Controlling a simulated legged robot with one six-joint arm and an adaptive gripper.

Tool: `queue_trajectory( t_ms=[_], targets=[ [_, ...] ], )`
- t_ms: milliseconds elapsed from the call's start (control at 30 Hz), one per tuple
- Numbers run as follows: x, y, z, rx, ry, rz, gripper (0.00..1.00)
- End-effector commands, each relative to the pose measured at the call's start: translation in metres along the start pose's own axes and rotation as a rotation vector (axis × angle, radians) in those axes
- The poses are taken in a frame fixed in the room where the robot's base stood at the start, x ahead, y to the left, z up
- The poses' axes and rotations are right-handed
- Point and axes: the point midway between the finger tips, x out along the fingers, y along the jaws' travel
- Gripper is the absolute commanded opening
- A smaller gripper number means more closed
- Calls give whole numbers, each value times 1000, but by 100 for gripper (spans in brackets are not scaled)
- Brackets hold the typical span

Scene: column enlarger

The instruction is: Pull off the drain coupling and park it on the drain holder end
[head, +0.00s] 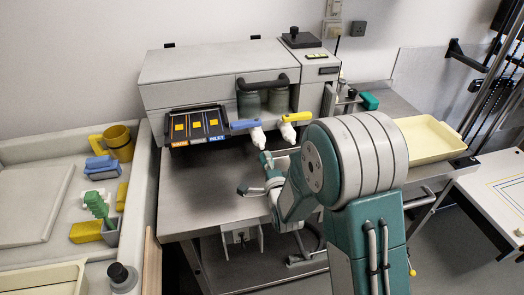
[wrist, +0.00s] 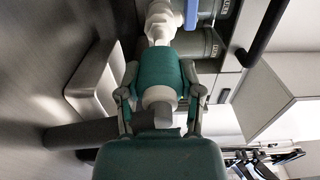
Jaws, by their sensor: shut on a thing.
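My gripper (wrist: 161,97) is shut on a teal sleeve with a white collar, which I take to be the drain coupling (wrist: 160,77). A dark grey stub or hose (wrist: 80,135) runs from its lower end to the left. The coupling's upper end lines up with a white spout (wrist: 160,25) that has a blue lever (wrist: 191,12). They look in contact, but I cannot tell whether they are joined. In the head view the coupling (head: 266,158) shows just below the blue-levered spout (head: 257,136). I cannot make out the drain holder end for certain.
A yellow-levered spout (head: 287,131) is close to the right of the blue one. The bench top (head: 205,190) is mostly bare. A cream tray (head: 428,137) and a sink with tools lie at the sides.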

Motion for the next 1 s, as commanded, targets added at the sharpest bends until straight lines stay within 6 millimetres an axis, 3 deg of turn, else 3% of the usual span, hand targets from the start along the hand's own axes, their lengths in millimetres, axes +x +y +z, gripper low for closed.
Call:
queue_trajectory(
  t_ms=[500,1000],
  targets=[
    [-41,0,0,0,0,0,0],
    [-41,0,0,1,0,-1,0]
  ],
)
